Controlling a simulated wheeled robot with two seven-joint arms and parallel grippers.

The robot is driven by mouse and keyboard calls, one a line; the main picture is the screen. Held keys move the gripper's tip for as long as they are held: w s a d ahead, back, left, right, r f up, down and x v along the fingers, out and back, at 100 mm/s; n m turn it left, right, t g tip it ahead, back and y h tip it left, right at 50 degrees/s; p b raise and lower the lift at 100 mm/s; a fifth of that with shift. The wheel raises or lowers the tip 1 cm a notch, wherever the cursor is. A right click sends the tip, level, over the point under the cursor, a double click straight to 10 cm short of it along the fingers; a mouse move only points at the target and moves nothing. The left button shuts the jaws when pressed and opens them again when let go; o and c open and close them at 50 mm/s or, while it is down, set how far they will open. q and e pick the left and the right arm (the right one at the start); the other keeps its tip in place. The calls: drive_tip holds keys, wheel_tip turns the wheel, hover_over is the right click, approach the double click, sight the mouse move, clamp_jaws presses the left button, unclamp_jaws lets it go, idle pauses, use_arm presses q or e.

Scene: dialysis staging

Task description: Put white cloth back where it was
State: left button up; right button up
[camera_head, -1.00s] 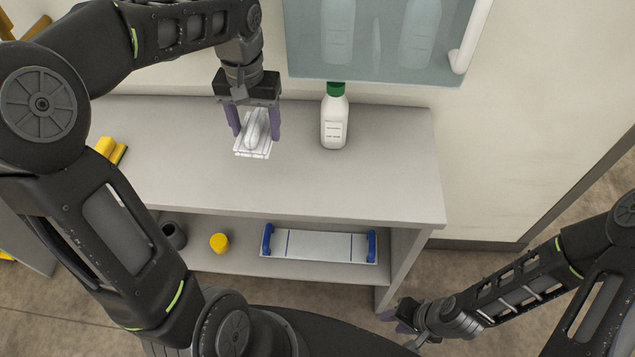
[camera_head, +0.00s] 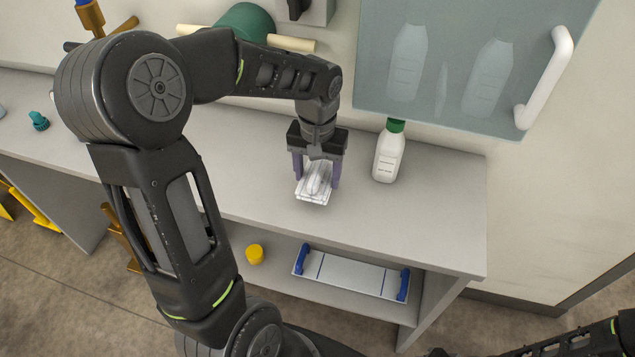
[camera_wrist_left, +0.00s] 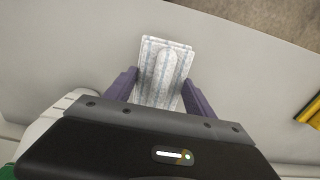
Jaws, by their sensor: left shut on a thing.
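The white cloth (camera_head: 314,186) is a small folded white piece with faint stripes and a raised ridge along its middle. My left gripper (camera_head: 316,174) is shut on it over the grey counter (camera_head: 420,220), fingers pointing down on either side. In the left wrist view the cloth (camera_wrist_left: 163,72) sits between the two purple fingers (camera_wrist_left: 158,92). I cannot tell whether the cloth touches the counter. My right arm (camera_head: 590,340) shows at the lower right corner; its gripper is not clearly visible.
A white bottle with a green cap (camera_head: 388,152) stands just right of the gripper. A glass-fronted cabinet (camera_head: 460,70) hangs above it. The lower shelf holds a yellow cap (camera_head: 255,254) and a white tray with blue handles (camera_head: 350,275). The counter's right end is clear.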

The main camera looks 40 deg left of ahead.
sight(317, 170)
use_arm(q)
drive_tip(key=shift+f, duration=1.95)
drive_tip(key=o, duration=1.3)
drive_tip(key=shift+f, duration=0.1)
wheel_tip(317, 170, up, 12)
drive_tip(key=shift+r, duration=0.15)
